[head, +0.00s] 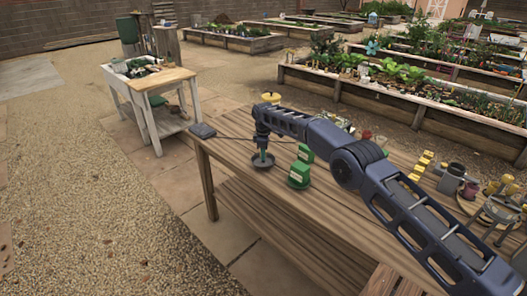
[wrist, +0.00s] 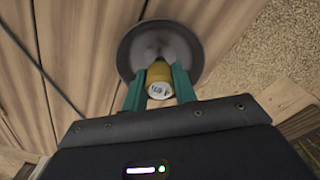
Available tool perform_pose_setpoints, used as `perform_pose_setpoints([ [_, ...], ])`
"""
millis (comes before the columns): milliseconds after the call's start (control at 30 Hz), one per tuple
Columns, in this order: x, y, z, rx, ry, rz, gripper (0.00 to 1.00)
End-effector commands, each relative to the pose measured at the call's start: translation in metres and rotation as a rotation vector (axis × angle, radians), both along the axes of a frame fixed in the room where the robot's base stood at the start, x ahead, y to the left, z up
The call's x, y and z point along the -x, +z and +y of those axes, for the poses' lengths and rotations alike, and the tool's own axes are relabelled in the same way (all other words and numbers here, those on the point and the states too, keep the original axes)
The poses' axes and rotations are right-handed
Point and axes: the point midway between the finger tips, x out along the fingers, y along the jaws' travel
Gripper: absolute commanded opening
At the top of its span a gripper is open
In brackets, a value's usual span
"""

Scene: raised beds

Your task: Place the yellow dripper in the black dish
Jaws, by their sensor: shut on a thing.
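The black dish (head: 255,166) sits on the wooden table near its left end. It also shows round and dark in the wrist view (wrist: 132,42). My gripper (head: 263,158) points down over the dish. In the wrist view its two green fingers (wrist: 159,82) are shut on the yellow dripper (wrist: 158,72), one on each side. The dripper overlaps the dish's near part in that view; whether it touches the dish, I cannot tell. In the head view my fingers hide the dripper.
Green containers (head: 299,176) stand just right of the dish. A flat dark box (head: 202,130) with a cable lies at the table's left corner. Yellow blocks (head: 418,167), pots and cups crowd the right side. The table's front left is clear.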

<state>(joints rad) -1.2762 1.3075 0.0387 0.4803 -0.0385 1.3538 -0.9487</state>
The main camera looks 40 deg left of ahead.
Motion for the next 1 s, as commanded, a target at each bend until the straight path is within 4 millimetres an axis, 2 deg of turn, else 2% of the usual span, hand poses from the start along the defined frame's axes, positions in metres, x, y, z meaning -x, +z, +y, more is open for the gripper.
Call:
perform_pose_setpoints([
  [267,0.0001,-0.0009,0.0,0.0,0.0,0.0,0.06],
  [300,0.0001,-0.0009,0.0,0.0,0.0,0.0,0.32],
  [400,0.0001,-0.0009,0.0,0.0,0.0,0.0,0.51],
  [433,0.0001,-0.0008,0.0,0.0,0.0,0.0,0.53],
  [1000,0.0001,-0.0006,0.0,0.0,0.0,0.0,0.53],
])
